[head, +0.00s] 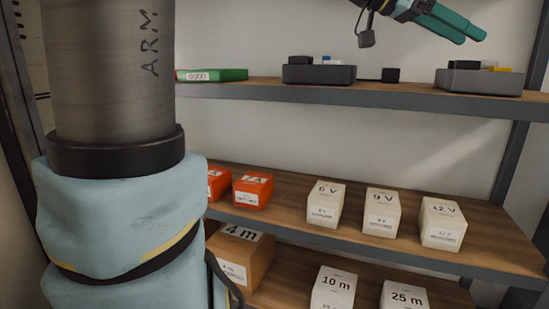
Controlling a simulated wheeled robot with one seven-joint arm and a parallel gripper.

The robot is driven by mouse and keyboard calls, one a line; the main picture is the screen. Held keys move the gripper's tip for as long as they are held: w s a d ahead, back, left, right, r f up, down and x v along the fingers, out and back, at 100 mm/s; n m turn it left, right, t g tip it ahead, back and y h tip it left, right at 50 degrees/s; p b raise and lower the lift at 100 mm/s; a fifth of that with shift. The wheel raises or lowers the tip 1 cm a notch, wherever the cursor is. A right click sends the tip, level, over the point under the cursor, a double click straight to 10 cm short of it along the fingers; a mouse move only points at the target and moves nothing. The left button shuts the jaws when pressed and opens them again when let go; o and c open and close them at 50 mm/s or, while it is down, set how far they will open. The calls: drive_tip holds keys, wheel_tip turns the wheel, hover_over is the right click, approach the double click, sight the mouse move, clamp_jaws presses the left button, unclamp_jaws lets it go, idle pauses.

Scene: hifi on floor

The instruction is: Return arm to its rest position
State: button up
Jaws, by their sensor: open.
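My gripper (460,27) shows at the top right of the head view, with two teal fingers pointing right and slightly down. The fingers are apart at the tips and nothing is between them. It hangs in the air above the upper shelf, above and between the two dark trays in the picture. Part of my arm (112,75) fills the left side, with a light blue cover on its lower part. The links between that part and the gripper are out of the picture.
The upper shelf (415,98) holds a green box (212,75) and dark trays (318,74) (480,82). The middle shelf (300,224) bears red boxes (253,190) and white boxes (382,212). The lower shelf (285,281) has a brown box (240,257) and white boxes (333,290). A dark upright (508,165) stands right.

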drive_tip(key=w+a+f+n+y, duration=0.1)
drive_tip(key=a+f, duration=0.1)
drive_tip(key=f, duration=0.1)
drive_tip(key=w+a+f+n+t+y, duration=0.1)
drive_tip(key=w+a+f+n, duration=0.1)
drive_tip(key=f, duration=0.2)
drive_tip(key=w+a+f+n+t, duration=0.1)
drive_tip(key=a+f+n, duration=0.1)
drive_tip(key=f, duration=0.2)
drive_tip(key=shift+w+a+y, duration=0.35)
drive_tip(key=shift+w+y, duration=0.05)
drive_tip(key=s+a+f+n+t+y, duration=0.1)
drive_tip(key=a+f+n+y, duration=0.45)
drive_tip(key=a+f, duration=0.9)
drive_tip(key=s+a+f+n+y, duration=0.2)
drive_tip(key=a+f+n+y, duration=0.35)
drive_tip(key=a+f, duration=0.85)
wheel_tip(320, 180, up, 30)
drive_tip(key=a+n+h+p, duration=0.1)
drive_tip(key=a+n+p, duration=0.1)
drive_tip(key=p, duration=2.7)
drive_tip(key=shift+s+r, duration=0.15)
drive_tip(key=shift+r, duration=0.05)
